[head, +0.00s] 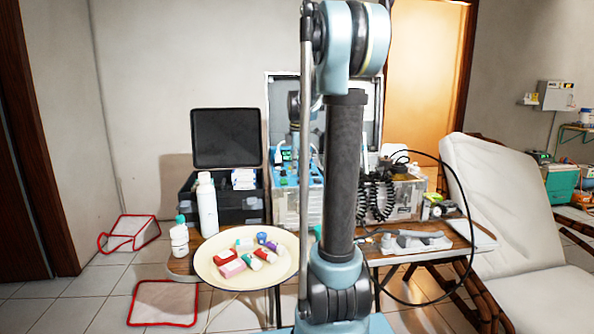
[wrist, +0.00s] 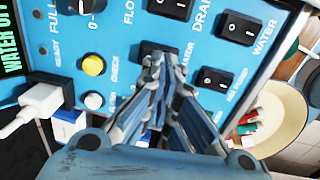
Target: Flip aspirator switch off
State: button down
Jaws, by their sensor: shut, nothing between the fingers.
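In the wrist view a blue control panel (wrist: 125,80) fills most of the picture, and its blue face also shows in the head view (head: 313,168) inside an open metal case. A black rocker switch (wrist: 152,47) is at the centre of the wrist view, mostly hidden behind my fingertips. The label beside it is partly covered and ends in "ATOR". My gripper (wrist: 163,68) is shut and empty, with its tips over this switch. Whether they touch it, and how the rocker is set, I cannot tell.
Other rocker switches sit close by: a drain switch (wrist: 175,7), a water switch (wrist: 238,27) and a lower one (wrist: 217,79). A yellow button (wrist: 93,65), a knob (wrist: 93,5) and a white plug (wrist: 43,101) are left. A cream tray (head: 212,277) stands in front.

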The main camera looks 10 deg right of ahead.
notch_tip(320, 180, up, 14)
jog(key=s, duration=0.2)
jog(key=shift+s+f, duration=0.15)
dwell(0.4)
jog(key=shift+w+r+t, duration=0.25)
jog(key=shift+w+t, duration=0.15)
jog(key=shift+w, duration=0.25)
jog(key=f, duration=0.4)
jog(key=w+f, duration=0.1)
jog(key=f, duration=0.4)
jog(key=w+f, duration=0.1)
jog(key=f, duration=0.3)
jog(key=shift+w+f, duration=0.2)
jog(key=shift+f, duration=0.2)
